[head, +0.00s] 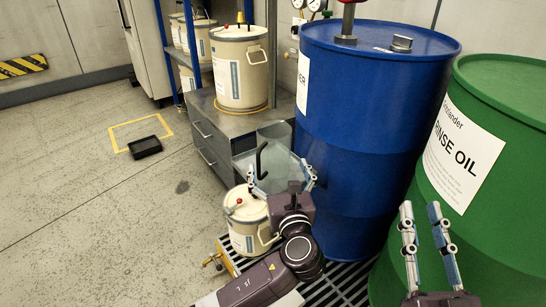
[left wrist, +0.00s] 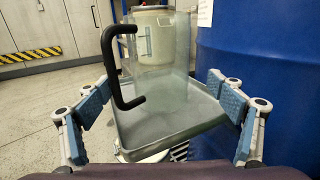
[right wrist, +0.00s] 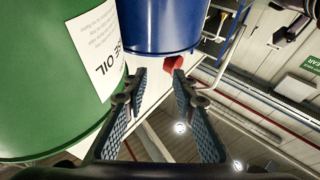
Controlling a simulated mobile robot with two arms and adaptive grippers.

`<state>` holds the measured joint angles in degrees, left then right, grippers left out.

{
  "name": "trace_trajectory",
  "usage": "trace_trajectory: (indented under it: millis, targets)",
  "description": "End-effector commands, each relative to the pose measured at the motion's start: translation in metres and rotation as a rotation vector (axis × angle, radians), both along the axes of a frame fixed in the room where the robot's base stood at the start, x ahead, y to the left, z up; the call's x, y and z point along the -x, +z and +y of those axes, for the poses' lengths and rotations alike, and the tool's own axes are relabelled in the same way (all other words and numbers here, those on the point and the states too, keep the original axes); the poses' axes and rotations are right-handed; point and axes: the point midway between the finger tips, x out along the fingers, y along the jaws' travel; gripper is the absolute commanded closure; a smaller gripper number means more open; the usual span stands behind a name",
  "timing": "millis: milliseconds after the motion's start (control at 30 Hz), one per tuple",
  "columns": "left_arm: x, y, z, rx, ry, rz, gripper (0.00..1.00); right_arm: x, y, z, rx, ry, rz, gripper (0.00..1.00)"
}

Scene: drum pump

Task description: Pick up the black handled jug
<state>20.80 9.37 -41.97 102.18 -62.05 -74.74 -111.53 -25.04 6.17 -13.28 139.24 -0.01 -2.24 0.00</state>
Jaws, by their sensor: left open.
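The jug (head: 274,142) is clear with a black handle (head: 261,160) on its left side. It stands on a grey tray-like stand between the cabinet and the blue drum. In the left wrist view the jug (left wrist: 165,52) is straight ahead, and its black handle (left wrist: 112,66) faces left. My left gripper (head: 283,178) is open in front of the jug; its fingers (left wrist: 163,110) are spread wide to either side, and nothing is between them but the view of the jug and stand. My right gripper (head: 425,215) is open and empty in front of the green drum; its fingers also show in the right wrist view (right wrist: 158,82).
A blue drum (head: 365,120) stands close right of the jug, with a green drum (head: 500,230) further right. A cream pail (head: 247,225) stands below left of my left gripper. Another pail (head: 238,75) is on the grey cabinet (head: 212,150). The floor at left is mostly clear.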

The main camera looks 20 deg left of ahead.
Motion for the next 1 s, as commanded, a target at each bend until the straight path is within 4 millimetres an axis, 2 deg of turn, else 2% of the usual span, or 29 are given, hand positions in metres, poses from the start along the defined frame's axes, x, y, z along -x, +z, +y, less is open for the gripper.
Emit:
trace_trajectory:
  millis: [167,500,700,900,1000]
  targets:
    - [-0.012,-0.001,0.007,-0.002,0.003,-0.002,0.13,0.008,0.016,0.001,-0.025,0.006,-0.087,0.75]
    - [-0.047,-0.001,0.024,-0.001,0.001,0.000,0.13,0.043,0.066,-0.003,-0.102,0.020,-0.355,0.75]
    - [-0.053,0.000,0.028,-0.001,0.001,0.000,0.13,0.052,0.075,-0.004,-0.118,0.023,-0.408,0.75]
    - [-0.053,0.000,0.028,0.000,0.001,0.000,0.13,0.052,0.076,-0.004,-0.118,0.023,-0.408,0.75]
    - [-0.053,0.000,0.027,0.000,0.001,0.000,0.24,0.052,0.075,-0.004,-0.117,0.022,-0.409,0.75]
